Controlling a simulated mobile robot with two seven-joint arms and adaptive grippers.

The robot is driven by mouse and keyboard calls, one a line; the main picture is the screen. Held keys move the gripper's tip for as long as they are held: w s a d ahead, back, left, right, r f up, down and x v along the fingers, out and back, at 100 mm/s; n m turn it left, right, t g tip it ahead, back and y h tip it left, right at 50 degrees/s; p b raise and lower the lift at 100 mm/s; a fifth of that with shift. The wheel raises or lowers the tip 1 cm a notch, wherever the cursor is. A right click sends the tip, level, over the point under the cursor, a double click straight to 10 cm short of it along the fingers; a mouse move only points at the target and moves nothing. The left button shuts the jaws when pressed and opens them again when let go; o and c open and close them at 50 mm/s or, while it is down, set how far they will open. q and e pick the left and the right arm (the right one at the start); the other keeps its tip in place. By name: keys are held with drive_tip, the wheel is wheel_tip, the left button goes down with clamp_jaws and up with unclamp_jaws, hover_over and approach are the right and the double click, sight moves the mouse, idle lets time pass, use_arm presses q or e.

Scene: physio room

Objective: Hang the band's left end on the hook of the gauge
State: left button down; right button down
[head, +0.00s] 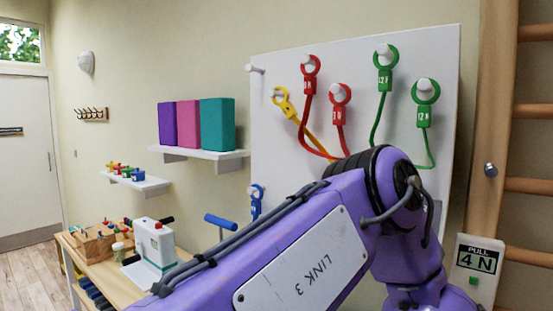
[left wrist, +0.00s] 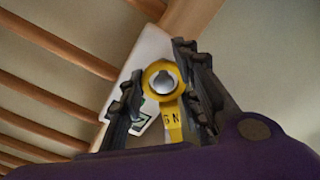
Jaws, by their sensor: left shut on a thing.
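The yellow band's one end ring (head: 281,97) hangs on a peg of the white board in the head view. The band runs down right and passes behind my arm. In the left wrist view its other yellow ring (left wrist: 149,80), with a tab marked 6 N, is between my left gripper's fingers (left wrist: 158,97), which are shut on it. A grey round knob (left wrist: 163,80) shows in the ring's opening; I cannot tell whether the ring is around it or in front. The gauge (head: 479,262), reading PULL 4 N, is at the lower right. Its hook is not clear in the head view.
Red bands (head: 310,75) and green bands (head: 385,65) hang on the white board (head: 350,70). A wooden wall ladder (head: 530,110) stands at the right, with a grey knob (head: 490,170) on its post. A table (head: 130,285) with small items is at the lower left.

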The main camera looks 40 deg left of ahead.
use_arm(q)
drive_tip(key=shift+w+f, duration=0.1)
drive_tip(key=shift+w+d, duration=0.1)
drive_tip(key=shift+w, duration=0.35)
drive_tip(key=shift+w, duration=0.2)
drive_tip(key=shift+a+r, duration=0.3)
idle(0.4)
drive_tip(key=c, duration=1.2)
unclamp_jaws()
drive_tip(key=shift+o, duration=0.8)
